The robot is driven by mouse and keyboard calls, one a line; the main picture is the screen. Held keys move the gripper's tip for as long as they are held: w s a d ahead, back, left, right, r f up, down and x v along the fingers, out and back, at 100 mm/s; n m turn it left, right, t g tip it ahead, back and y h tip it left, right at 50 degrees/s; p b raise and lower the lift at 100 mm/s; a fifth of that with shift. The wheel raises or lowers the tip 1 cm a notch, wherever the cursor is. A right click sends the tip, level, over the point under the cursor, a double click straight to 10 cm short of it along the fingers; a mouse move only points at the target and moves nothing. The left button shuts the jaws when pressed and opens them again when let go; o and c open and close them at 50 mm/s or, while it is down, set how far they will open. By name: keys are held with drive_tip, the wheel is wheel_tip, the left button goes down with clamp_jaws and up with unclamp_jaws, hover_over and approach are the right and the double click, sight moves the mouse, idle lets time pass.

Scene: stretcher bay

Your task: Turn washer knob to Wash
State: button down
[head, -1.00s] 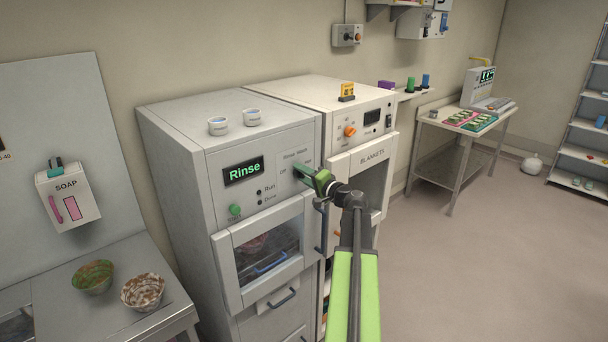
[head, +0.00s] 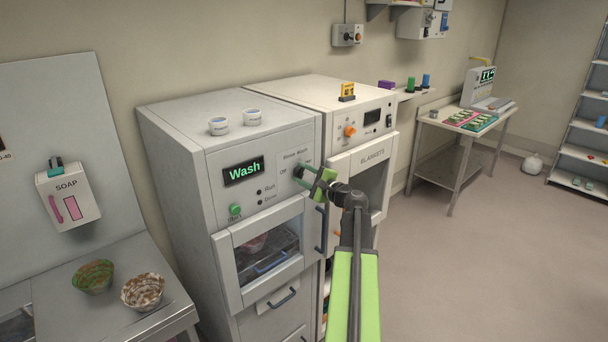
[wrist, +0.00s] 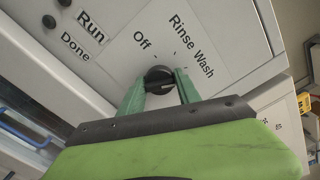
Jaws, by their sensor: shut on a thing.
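In the head view my gripper (head: 308,174) reaches the panel's right side and hides most of the knob.
The washer's glass door (head: 265,245) is below the panel. A blanket warmer (head: 330,100) with an orange knob stands to the right. Two dirty bowls (head: 143,291) lie on the left counter.

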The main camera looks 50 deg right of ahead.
drive_tip(key=shift+m, duration=0.3)
idle(0.4)
drive_tip(key=c, duration=0.9)
unclamp_jaws()
drive_tip(key=shift+s, duration=0.1)
drive_tip(key=s, duration=0.5)
drive_tip(key=s+a, duration=0.1)
drive_tip(key=s, duration=1.1)
drive_tip(key=shift+s+a, duration=0.1)
drive_tip(key=shift+a, duration=0.05)
